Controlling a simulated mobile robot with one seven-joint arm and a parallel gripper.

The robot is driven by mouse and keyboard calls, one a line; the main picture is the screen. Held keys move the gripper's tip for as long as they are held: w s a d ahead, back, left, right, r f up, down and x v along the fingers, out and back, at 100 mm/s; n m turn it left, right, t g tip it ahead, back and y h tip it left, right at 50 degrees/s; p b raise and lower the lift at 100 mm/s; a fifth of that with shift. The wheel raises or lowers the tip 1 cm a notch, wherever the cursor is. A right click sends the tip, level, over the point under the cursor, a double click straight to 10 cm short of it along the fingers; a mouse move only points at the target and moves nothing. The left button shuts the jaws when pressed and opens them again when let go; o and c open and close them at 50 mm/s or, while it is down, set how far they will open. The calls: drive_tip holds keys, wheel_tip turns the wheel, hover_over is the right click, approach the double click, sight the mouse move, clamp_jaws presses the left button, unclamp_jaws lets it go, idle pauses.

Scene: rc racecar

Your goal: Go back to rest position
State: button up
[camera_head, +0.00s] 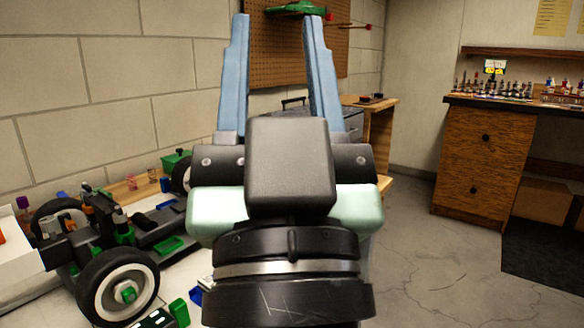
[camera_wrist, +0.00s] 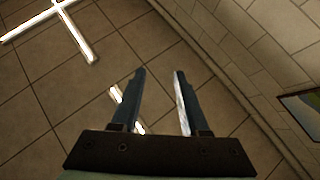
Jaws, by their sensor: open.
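My gripper (camera_head: 277,62) is raised in front of the camera in the head view, with its two blue fingers pointing up and spread apart. Nothing is between them. In the wrist view my gripper (camera_wrist: 160,85) is also open and empty, set against a tiled surface with bright light strips. The RC racecar (camera_head: 110,240), partly disassembled with black wheels and green parts, sits on the white table at the left, apart from my gripper. Part of the car is hidden behind my arm.
A pegboard (camera_head: 262,50) hangs on the block wall behind the gripper. A wooden cabinet (camera_head: 482,165) with several small bottles on top stands at the right. Loose green parts (camera_head: 180,312) lie on the table near the car. The concrete floor (camera_head: 430,270) at the right is clear.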

wheel_tip(320, 180, up, 41)
drive_tip(key=s+h+p, duration=0.1)
drive_tip(key=p, duration=3.7)
drive_tip(key=shift+s+d+f+t+h, duration=0.15)
drive_tip(key=shift+s+d+t+h, duration=0.2)
drive_tip(key=shift+s+t+h, duration=0.05)
